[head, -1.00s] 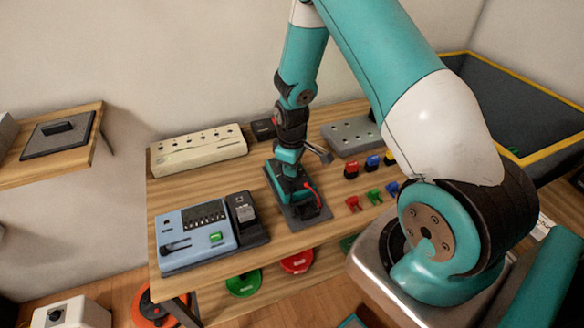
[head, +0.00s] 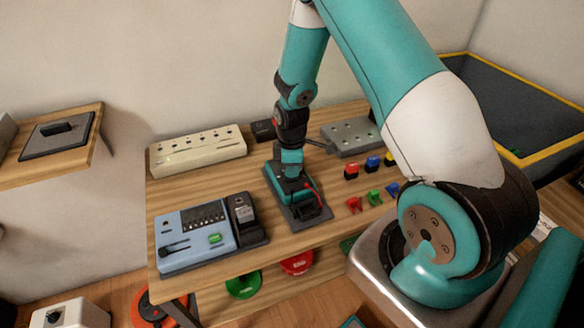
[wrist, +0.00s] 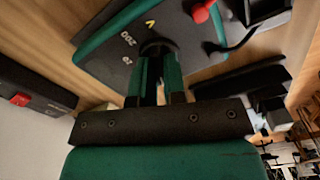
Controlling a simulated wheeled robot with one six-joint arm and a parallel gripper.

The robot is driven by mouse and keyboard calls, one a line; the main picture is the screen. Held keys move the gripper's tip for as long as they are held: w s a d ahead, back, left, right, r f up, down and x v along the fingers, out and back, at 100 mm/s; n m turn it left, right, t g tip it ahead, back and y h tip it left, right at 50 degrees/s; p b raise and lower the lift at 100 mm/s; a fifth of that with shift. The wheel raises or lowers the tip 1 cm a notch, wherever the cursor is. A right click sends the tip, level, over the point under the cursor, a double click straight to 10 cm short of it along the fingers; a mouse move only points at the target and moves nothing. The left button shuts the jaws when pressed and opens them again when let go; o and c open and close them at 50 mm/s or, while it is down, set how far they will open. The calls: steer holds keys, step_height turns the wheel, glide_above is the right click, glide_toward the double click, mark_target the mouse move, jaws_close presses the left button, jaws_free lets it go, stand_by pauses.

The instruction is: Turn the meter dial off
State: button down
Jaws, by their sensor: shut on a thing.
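The meter (head: 307,208) is a teal handheld unit with a red lead, lying on a dark grey base on the wooden bench. The wrist view shows its dark face (wrist: 112,42) close up, with the marks V, 200 and 20. Its black round dial (wrist: 157,46) sits between my fingertips. My gripper (wrist: 158,72) points down at the meter and is shut on the dial. In the head view my gripper (head: 290,172) stands over the meter's far part and hides the dial. The dial's pointer is not visible.
A blue-grey device (head: 180,262) stands left of the meter, and a cream power strip (head: 198,153) behind it. A grey socket box (head: 350,137) is behind right. Small coloured connectors (head: 373,163) lie to the right.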

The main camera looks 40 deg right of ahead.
steer(key=c, duration=1.2)
jaws_free()
steer(key=shift+r, duration=0.15)
step_height(320, 180, up, 17)
steer(key=shift+r+b, duration=0.1)
steer(key=shift+b, duration=0.4)
